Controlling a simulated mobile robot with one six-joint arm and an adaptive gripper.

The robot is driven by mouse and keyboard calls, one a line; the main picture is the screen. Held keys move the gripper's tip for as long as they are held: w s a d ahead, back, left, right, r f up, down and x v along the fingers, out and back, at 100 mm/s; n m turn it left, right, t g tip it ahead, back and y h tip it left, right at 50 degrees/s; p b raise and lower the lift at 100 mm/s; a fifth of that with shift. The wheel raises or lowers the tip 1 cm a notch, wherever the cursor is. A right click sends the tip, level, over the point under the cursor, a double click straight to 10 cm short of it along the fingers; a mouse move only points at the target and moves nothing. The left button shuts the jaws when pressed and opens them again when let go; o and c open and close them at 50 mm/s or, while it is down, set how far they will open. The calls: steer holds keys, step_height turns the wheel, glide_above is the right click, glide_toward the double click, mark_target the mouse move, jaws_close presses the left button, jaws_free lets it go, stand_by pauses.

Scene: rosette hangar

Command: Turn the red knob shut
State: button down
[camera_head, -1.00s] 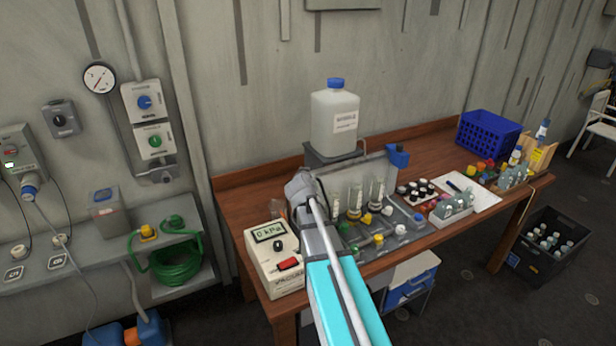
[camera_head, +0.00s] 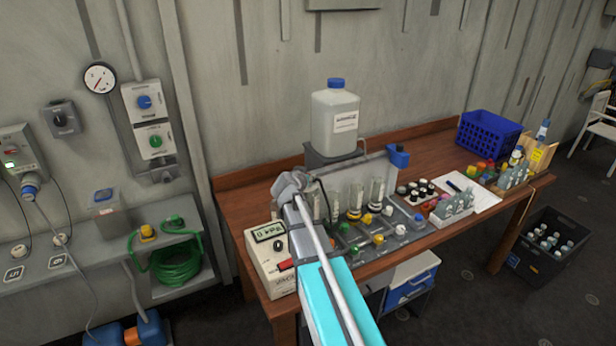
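My arm, with cyan and grey links, reaches up from the bottom over the front of the wooden bench. Its grey far end stands in front of the left part of a grey valve panel (camera_head: 410,228). My gripper's fingers do not show; the arm hides whatever lies behind its end. The panel carries green (camera_head: 344,228), yellow (camera_head: 378,239) and whitish knobs below several clear tubes (camera_head: 377,190). I cannot make out a red knob on the panel; its left part is hidden by my arm.
Left of my arm stands a beige meter box (camera_head: 262,262) with a display, a black knob and a partly covered red switch. A white jug (camera_head: 335,122) stands behind the panel. Bottles and a blue crate (camera_head: 488,134) fill the bench's right side.

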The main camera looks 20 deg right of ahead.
steer(key=shift+c, duration=1.5)
jaws_free()
steer(key=shift+r, duration=0.1)
